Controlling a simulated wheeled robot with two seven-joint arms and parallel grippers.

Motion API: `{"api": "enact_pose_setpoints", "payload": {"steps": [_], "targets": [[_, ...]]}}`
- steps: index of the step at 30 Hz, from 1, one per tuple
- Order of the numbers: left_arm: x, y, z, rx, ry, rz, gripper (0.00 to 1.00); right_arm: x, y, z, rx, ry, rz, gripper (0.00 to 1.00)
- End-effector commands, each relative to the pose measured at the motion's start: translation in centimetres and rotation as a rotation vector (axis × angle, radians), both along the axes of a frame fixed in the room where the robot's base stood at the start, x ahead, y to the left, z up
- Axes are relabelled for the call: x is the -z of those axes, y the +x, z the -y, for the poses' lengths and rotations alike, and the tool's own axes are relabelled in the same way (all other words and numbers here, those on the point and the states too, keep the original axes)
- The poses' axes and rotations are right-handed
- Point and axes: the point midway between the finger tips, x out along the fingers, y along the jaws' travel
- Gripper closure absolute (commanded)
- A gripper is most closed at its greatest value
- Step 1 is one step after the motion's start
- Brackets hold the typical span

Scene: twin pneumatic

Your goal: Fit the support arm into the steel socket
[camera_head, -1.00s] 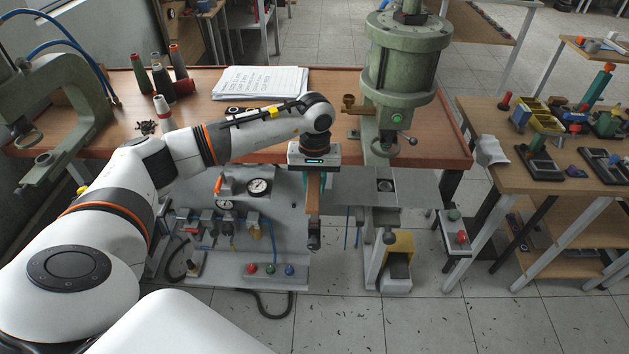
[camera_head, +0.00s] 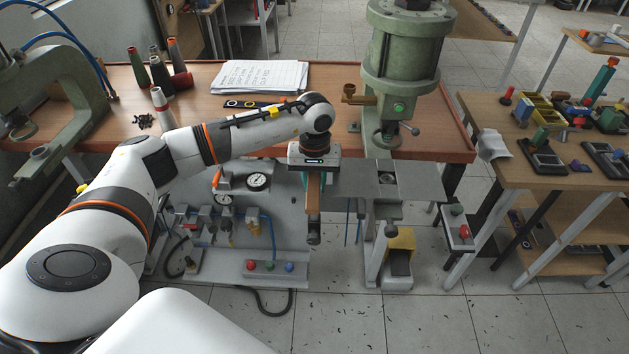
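My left gripper (camera_head: 314,176) points straight down in front of the bench, left of the green press column. It appears shut on a copper-brown bar with a dark rounded lower end, which I take for the support arm (camera_head: 313,198). The bar hangs upright below the gripper, in front of the grey panel. A teal strip shows beside the bar at the fingers. A grey steel fixture with a round opening, possibly the steel socket (camera_head: 387,179), stands to the right below the green press, apart from the bar. My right gripper is not in view.
The green press (camera_head: 405,60) stands on the brown bench (camera_head: 330,85), with a brass fitting (camera_head: 357,96) jutting left. A grey panel with gauges (camera_head: 230,255) is left of the bar. A green C-frame (camera_head: 70,85) is far left. A parts table (camera_head: 545,182) stands right.

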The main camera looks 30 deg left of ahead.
Motion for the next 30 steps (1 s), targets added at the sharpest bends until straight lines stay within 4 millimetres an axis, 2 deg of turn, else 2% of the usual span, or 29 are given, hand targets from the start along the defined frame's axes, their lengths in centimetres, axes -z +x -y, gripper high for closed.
{"api": "enact_pose_setpoints", "payload": {"steps": [30], "targets": [[2.6,0.0,0.0,0.000,0.001,0.001,1.00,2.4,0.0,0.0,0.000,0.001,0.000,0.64]]}}
